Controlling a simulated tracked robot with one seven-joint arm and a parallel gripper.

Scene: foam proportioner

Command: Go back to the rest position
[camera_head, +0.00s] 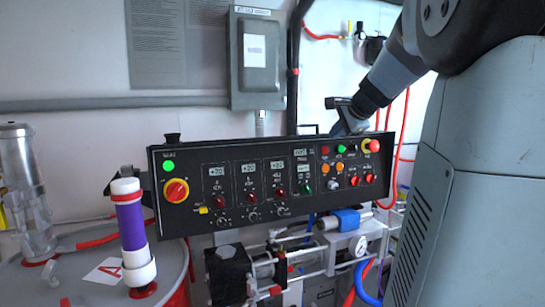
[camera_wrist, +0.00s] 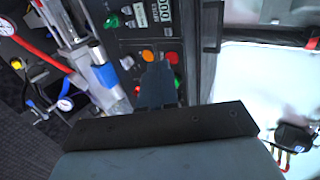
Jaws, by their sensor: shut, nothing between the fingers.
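My gripper (camera_head: 346,118) is behind the top edge of the black control panel (camera_head: 232,190), near its right end, in the head view. Its lower part is hidden by the panel there. In the wrist view my gripper's dark fingers (camera_wrist: 157,82) are together and empty, in front of the panel (camera_wrist: 190,30) with its buttons and displays. I cannot tell whether the fingers touch the panel. My arm reaches in from the upper right of the head view.
A drum with a purple and white cylinder (camera_head: 131,230) stands at left. Pipes, a pressure gauge (camera_head: 359,246) and hoses lie below the panel. A grey electrical box (camera_head: 257,60) hangs on the wall behind. A red hose (camera_head: 404,130) hangs at right.

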